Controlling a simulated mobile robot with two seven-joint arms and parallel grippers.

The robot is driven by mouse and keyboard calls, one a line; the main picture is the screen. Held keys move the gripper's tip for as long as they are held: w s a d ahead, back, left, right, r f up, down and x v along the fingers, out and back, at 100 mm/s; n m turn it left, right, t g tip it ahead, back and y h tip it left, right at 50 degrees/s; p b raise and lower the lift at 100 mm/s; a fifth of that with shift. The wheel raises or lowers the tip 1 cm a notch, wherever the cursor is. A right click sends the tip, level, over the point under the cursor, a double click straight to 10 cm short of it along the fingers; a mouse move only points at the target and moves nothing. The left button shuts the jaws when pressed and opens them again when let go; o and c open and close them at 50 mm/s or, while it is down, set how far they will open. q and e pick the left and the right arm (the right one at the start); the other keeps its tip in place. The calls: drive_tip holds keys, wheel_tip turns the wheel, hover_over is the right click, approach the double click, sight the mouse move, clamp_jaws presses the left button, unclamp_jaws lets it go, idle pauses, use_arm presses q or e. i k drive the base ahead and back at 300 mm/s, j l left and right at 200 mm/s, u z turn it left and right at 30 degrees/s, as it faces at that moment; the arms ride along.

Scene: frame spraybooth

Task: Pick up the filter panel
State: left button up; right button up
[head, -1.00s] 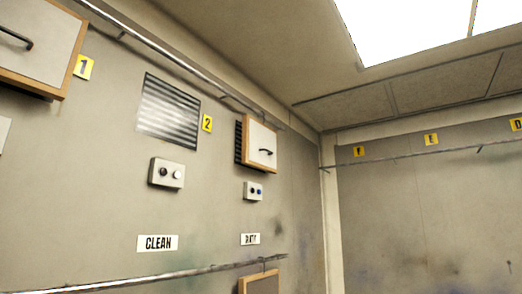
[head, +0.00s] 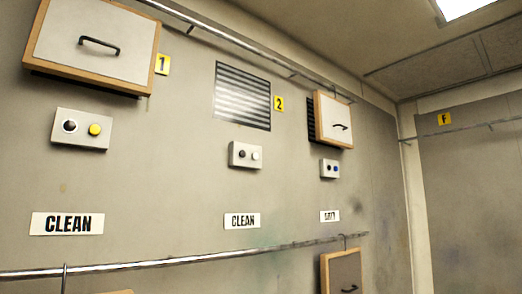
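A filter panel (head: 92,44) with a wooden frame, pale face and dark handle sits on the wall at the upper left, beside the yellow tag 1. A second framed panel (head: 334,120) with a handle is at the right of tag 2, with dark louvres showing at its left edge. A third framed panel (head: 342,273) hangs by a hook from the lower rail, cut off by the bottom edge. A sliver of another wooden frame (head: 115,292) shows at the bottom left. I cannot tell which panel the task means. Neither gripper is in view.
A bare louvred vent (head: 242,96) is beside tag 2. Button boxes (head: 82,129) are on the wall, with CLEAN signs (head: 67,223) and one sign reading DIRTY (head: 330,216) below. A lower rail (head: 190,260) and an upper rail (head: 215,30) run along the wall.

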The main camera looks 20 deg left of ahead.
sight(334, 126)
drive_tip(key=i+l+u, duration=0.1)
drive_tip(key=u, duration=0.3)
drive_tip(key=i+l+u, duration=0.1)
drive_tip(key=u, duration=0.3)
drive_tip(key=i+l+u, duration=0.2)
drive_tip(key=u, duration=0.25)
drive_tip(key=i+l+u, duration=0.2)
drive_tip(key=l, duration=0.2)
drive_tip(key=l+u, duration=0.2)
drive_tip(key=l, duration=0.2)
drive_tip(key=i+l, duration=0.15)
drive_tip(key=l, duration=0.3)
drive_tip(key=i+l+u, duration=0.1)
drive_tip(key=l, duration=0.3)
drive_tip(key=i+l, duration=0.1)
drive_tip(key=l, duration=0.35)
drive_tip(key=i+l, duration=0.15)
drive_tip(key=l, duration=0.3)
drive_tip(key=u, duration=0.05)
